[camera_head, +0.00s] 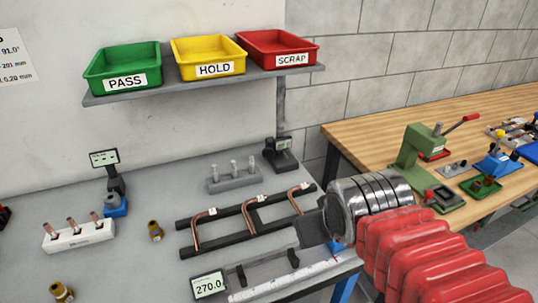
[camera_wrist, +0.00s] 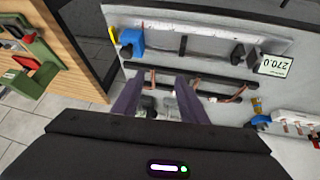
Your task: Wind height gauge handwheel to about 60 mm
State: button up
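No handwheel shows clearly, and I cannot tell which instrument is the height gauge. A long gauge with a pale bar (camera_head: 285,281) lies along the bench's front edge, with a display reading 270.0 (camera_head: 208,285). In the wrist view this display (camera_wrist: 273,65) is upside down, and a blue block (camera_wrist: 130,42) sits at the gauge's other end. A small display on a post (camera_head: 104,158) stands at the left of the bench, its reading too small to read. My gripper (camera_wrist: 160,83) is open and empty, its fingers spread above the bench. In the head view my wrist hides part of the gauge's right end.
A dark rack (camera_head: 240,242) holds bent copper tubes behind the gauge. A white block (camera_head: 80,237) with copper pieces and brass fittings (camera_head: 155,231) stand left. PASS (camera_head: 123,68), HOLD (camera_head: 208,55) and SCRAP (camera_head: 275,48) bins sit on a shelf. A wooden bench (camera_head: 350,130) is right.

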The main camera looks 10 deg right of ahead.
jog(key=w+d+r+n+t, duration=0.1)
jog(key=w+d+n+t, duration=0.15)
jog(key=w+n, duration=0.4)
jog(key=w+d+r+n+t+h, duration=0.1)
jog(key=w+d+r+n+t, duration=0.2)
jog(key=w, duration=0.7)
jog(key=w+d+n+t, duration=0.1)
jog(key=w+d+n, duration=0.35)
jog(key=w, duration=0.45)
jog(key=n+g+y, duration=0.1)
jog(key=n+y, duration=0.9)
jog(key=n, duration=0.9)
send_near(270, 154)
jog(key=s+d, duration=0.2)
jog(key=shift+s+r, duration=0.15)
jog(key=shift+r, duration=0.1)
jog(key=shift+a, duration=0.1)
jog(key=x, duration=1.3)
jog(key=shift+w+a, duration=0.25)
jog(key=shift+a, duration=0.1)
jog(key=c, duration=0.7)
